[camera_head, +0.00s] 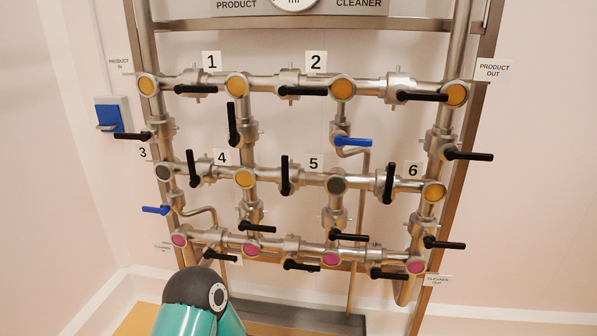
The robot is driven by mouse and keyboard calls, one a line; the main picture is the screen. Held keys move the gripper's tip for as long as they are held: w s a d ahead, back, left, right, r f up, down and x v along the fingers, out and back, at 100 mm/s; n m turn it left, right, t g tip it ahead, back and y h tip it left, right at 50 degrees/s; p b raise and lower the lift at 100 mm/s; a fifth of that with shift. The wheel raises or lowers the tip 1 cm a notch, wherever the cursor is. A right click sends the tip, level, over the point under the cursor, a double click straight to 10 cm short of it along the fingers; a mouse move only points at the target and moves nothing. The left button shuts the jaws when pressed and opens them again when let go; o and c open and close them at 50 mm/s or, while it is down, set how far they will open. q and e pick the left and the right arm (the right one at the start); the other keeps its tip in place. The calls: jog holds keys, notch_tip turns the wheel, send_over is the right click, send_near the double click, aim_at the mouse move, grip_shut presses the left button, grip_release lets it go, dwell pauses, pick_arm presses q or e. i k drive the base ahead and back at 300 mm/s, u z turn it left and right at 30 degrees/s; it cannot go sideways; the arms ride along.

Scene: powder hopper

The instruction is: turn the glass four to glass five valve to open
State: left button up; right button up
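The valve between glass four and glass five sits on the middle horizontal pipe, and its black handle (285,174) stands upright, across the pipe. Glass four (244,179), to its left, is a round amber sight glass beside the label 4 (221,157). Glass five (336,184), to its right, looks dark grey and sits below the label 5 (313,163). Neither gripper is in view. Nothing touches or covers the valve handle.
A teal arm link of mine with a dark cap stands at the lower left, below the bottom pipe. Nearby black handles (233,125) (195,168) (389,183) and a blue handle (353,142) stick out from the pipes. Open wall (540,180) lies at the right.

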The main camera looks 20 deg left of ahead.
aim_at(285, 190)
jog(key=u, duration=0.15)
jog(key=i, duration=0.9)
jog(key=z, duration=0.1)
